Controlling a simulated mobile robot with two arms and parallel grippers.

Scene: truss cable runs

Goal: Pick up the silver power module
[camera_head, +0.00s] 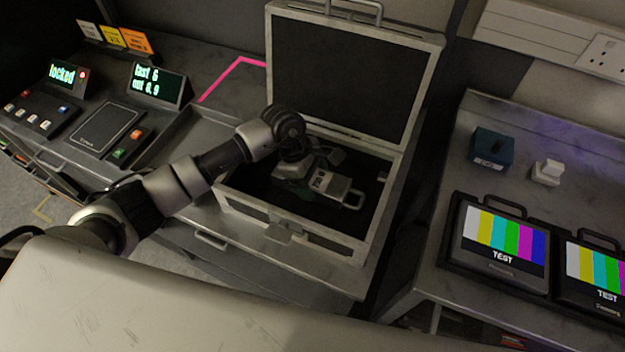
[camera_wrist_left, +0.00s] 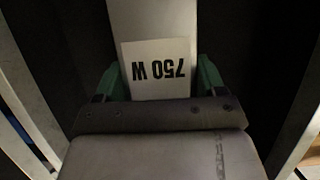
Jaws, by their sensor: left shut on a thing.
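The silver power module (camera_head: 336,187) lies inside the open case (camera_head: 290,230), with a loop handle at its right end. In the left wrist view the module (camera_wrist_left: 152,20) carries a white label reading "750 W", upside down. My left gripper (camera_wrist_left: 154,85) has its green fingers on both sides of the module, shut on it. In the head view my left gripper (camera_head: 300,185) reaches down into the case, and my wrist partly hides it and the module's left end. I cannot tell whether the module touches the case floor. My right gripper is not in view.
The case lid (camera_head: 345,75) stands open behind the module, and the case walls surround it. To the left is a panel with a "locked" display (camera_head: 66,75). On the right bench (camera_head: 480,115) are a dark blue box (camera_head: 491,148), a white block (camera_head: 547,172) and test screens (camera_head: 500,240).

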